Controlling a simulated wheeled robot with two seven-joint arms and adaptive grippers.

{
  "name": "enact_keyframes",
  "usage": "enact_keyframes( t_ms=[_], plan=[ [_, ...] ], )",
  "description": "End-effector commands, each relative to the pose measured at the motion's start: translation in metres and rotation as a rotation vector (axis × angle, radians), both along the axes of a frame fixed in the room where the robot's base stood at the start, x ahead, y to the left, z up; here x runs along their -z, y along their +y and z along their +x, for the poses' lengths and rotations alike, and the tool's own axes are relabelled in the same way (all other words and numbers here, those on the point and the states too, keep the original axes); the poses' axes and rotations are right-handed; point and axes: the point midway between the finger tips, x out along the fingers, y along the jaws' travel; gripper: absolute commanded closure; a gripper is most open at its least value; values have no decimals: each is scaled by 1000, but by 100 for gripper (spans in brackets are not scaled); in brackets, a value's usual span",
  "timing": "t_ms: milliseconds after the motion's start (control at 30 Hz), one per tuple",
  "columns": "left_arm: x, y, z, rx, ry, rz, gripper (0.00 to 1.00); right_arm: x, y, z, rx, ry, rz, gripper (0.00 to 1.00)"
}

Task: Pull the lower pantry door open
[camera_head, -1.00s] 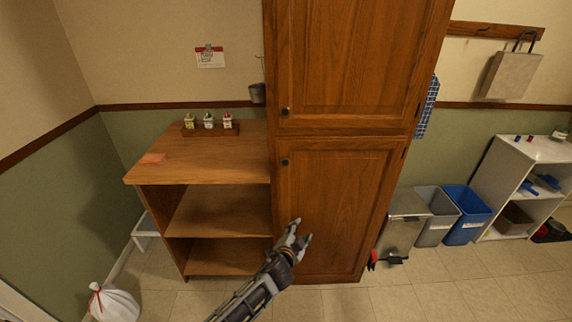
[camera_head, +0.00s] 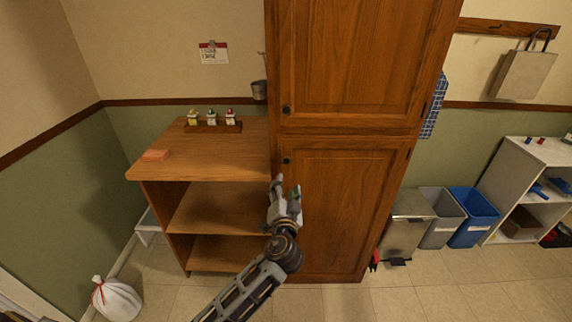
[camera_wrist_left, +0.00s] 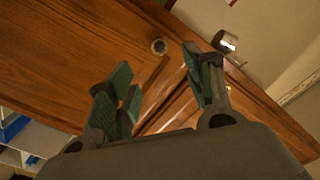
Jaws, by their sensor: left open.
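The lower pantry door (camera_head: 345,205) is shut, a brown wooden panel on the tall cabinet. Its dark round knob (camera_head: 286,161) sits at the door's upper left corner. My left gripper (camera_head: 286,184) is open and empty, a little below the knob in the head view, with its fingers pointing up. In the left wrist view, my gripper's two green-padded fingers (camera_wrist_left: 165,85) are spread apart. A round knob (camera_wrist_left: 159,46) shows beyond and between them, apart from both. My right gripper is not in view.
The upper pantry door (camera_head: 360,60) is shut above. An open wooden shelf (camera_head: 205,155) with small bottles (camera_head: 212,117) stands to the left. Bins (camera_head: 440,218) and a white shelf unit (camera_head: 535,160) stand to the right. A white bag (camera_head: 116,300) lies on the floor at left.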

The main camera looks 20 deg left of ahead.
Motion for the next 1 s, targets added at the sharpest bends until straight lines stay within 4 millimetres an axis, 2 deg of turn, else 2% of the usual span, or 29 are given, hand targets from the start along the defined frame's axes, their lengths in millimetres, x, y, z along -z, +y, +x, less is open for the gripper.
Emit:
enact_keyframes(
  t_ms=[233,567,833,1000],
  plan=[
    [0,0,0,2,-5,-18,48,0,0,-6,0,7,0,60],
    [1,0,3,3,-4,-18,48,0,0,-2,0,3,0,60],
    [0,5,19,3,-5,-15,48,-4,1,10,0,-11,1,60],
    [0,9,35,3,-6,-16,48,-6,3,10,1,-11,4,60]
  ],
)
